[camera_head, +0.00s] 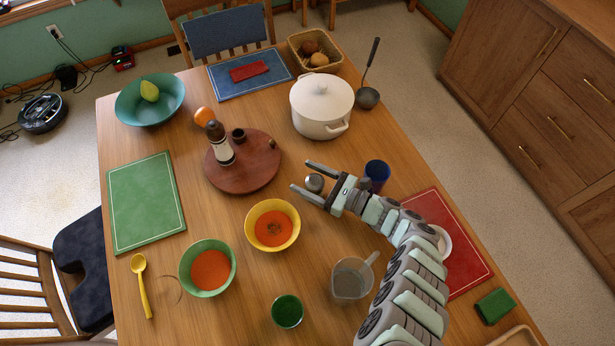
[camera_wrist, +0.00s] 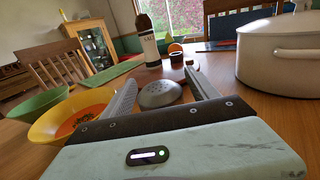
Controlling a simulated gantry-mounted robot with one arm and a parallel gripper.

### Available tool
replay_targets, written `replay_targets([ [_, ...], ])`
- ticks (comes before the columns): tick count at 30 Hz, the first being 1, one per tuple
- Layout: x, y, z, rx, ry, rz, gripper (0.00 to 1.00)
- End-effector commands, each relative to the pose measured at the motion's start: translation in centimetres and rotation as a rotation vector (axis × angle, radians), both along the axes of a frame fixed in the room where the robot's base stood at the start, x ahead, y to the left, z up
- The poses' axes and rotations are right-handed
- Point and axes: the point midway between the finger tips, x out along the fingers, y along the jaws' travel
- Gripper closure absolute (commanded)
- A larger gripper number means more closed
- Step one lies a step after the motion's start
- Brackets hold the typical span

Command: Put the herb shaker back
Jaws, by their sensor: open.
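The herb shaker (camera_head: 314,183) stands on the table and shows a grey metal top. In the wrist view its perforated lid (camera_wrist: 160,94) sits between the two fingers. My gripper (camera_head: 300,175) is open around it, with a finger on each side; I cannot tell whether either touches it. The shaker's lower body is hidden in the wrist view. Left of it is a round wooden turntable (camera_head: 230,181) carrying a dark-capped bottle (camera_head: 220,146), a small dark cup (camera_head: 238,135) and a tiny item near its right edge.
A white lidded pot (camera_head: 322,110) stands behind my gripper. A blue cup (camera_head: 377,172) is close beside my wrist. A yellow soup bowl (camera_head: 288,212) lies in front of the turntable, with a green bowl (camera_head: 190,270) farther left. A glass jug (camera_head: 350,280) stands near my arm.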

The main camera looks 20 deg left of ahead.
Motion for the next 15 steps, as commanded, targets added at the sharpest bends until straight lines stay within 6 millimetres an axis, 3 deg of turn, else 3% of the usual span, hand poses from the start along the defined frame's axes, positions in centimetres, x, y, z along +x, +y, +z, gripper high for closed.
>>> replay_targets([
  [9, 0.0, 0.0, 0.6, 0.000, 0.000, -0.001, 0.31],
  [15, -0.2, -3.5, 0.2, -0.002, 0.002, -0.003, 0.31],
])
